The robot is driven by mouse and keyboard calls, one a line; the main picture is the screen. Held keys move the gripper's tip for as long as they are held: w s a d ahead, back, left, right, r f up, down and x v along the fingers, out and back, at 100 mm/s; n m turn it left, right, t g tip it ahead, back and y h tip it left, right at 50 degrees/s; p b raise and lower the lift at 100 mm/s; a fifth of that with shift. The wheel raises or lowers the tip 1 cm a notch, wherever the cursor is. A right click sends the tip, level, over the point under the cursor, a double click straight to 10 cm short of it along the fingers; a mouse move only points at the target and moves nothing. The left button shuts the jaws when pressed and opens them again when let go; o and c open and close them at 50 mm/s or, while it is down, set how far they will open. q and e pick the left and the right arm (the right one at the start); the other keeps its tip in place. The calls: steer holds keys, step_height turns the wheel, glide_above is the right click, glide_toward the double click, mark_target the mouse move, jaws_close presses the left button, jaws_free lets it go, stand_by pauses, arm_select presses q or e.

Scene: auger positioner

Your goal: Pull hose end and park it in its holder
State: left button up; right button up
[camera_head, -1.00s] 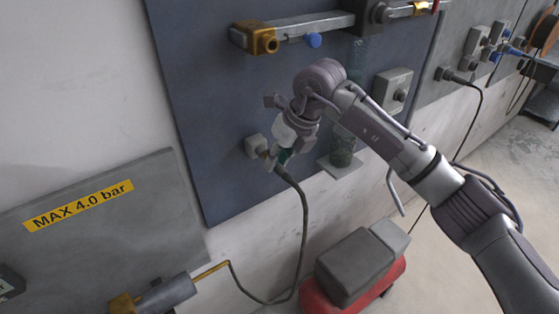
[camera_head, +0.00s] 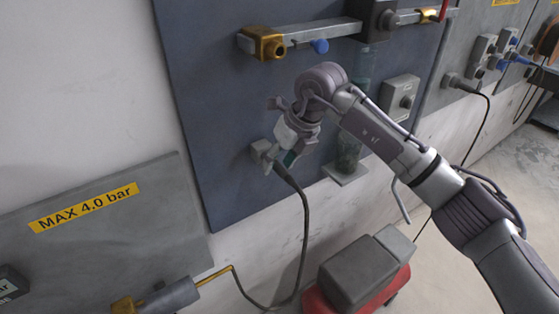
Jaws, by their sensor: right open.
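The black hose (camera_head: 306,230) hangs in a loop along the wall. Its end (camera_head: 279,168) is at a small grey block (camera_head: 261,152) on the dark blue panel; I cannot tell how far it sits in it. My right gripper (camera_head: 285,148) is open, just above and right of the hose end, with its fingers pointing down and left. It partly hides the area between the block and the hose end, and I cannot tell if it touches the hose. Which fitting is the holder is not clear. My left gripper is not in view.
Above are a grey bar with a brass elbow (camera_head: 264,43) and a blue knob (camera_head: 320,46). A glass cylinder (camera_head: 350,150) stands on a small shelf behind my right arm. A grey box (camera_head: 358,272) on a red base stands on the floor below. A brass-ended cylinder (camera_head: 170,297) is at lower left.

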steer(key=v, duration=0.7)
steer(key=shift+r, duration=0.2)
steer(key=shift+d, duration=0.1)
